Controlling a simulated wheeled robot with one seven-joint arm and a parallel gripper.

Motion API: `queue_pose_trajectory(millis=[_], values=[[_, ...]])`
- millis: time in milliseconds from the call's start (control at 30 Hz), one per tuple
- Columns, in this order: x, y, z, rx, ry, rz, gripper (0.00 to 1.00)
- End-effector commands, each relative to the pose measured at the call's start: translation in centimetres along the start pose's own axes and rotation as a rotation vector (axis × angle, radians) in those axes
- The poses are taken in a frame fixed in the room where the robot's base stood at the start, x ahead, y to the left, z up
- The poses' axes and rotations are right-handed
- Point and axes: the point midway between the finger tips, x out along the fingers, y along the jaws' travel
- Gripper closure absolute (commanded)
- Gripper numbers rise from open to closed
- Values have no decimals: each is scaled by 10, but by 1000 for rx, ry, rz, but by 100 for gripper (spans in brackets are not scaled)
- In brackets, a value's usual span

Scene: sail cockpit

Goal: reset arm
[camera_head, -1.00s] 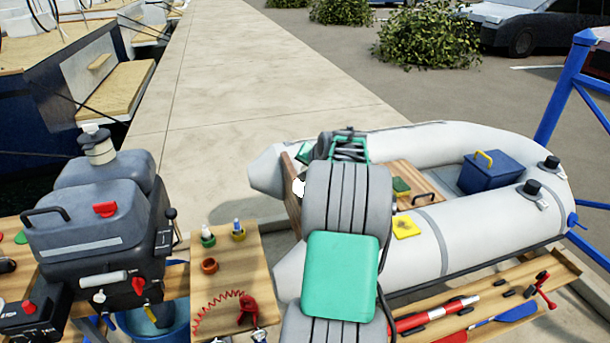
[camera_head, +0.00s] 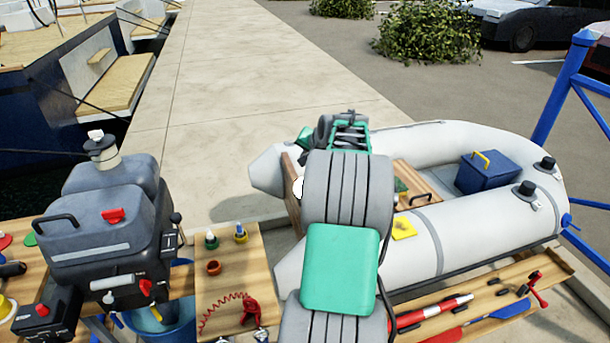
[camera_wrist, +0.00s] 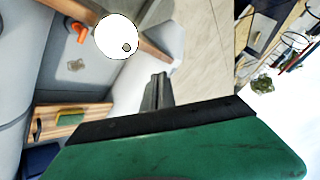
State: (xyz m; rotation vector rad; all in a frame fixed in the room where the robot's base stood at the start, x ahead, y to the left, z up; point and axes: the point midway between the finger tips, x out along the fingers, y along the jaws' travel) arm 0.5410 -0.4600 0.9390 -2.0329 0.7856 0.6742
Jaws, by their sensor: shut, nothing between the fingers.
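My arm, grey with a green panel, reaches up the middle of the head view over the near side of the grey inflatable dinghy (camera_head: 450,237). My gripper (camera_wrist: 158,80) shows in the wrist view as dark fingers held together, with nothing between them, beyond my green wrist housing. In the head view the fingertips are hidden behind my own arm. In the wrist view the dinghy's interior and its wooden seat (camera_wrist: 85,118) lie to the left, and pale paving is beyond the fingers.
A grey outboard motor (camera_head: 105,235) stands at left. A wooden bench (camera_head: 225,270) holds small caps and a red coiled cord (camera_head: 222,310). A blue box (camera_head: 487,170) sits in the dinghy. A flare and paddle lie on the front-right shelf (camera_head: 540,265). The walkway behind is clear.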

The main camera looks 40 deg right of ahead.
Motion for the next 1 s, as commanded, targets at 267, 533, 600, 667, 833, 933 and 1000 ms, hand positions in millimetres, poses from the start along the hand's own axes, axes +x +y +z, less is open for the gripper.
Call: queue_pose_trajectory(millis=[267,533,600,667,833,933,1000], values=[[1,0,2,-2,-2,0,100],[-51,-94,97,-243,-142,5,100],[-80,-121,146,-360,-207,8,100],[-108,-137,189,-464,-263,9,100],[-197,-142,308,-780,-420,5,100],[-242,-121,363,-951,-500,-1,100],[-263,-103,388,-1042,-542,-5,100]])
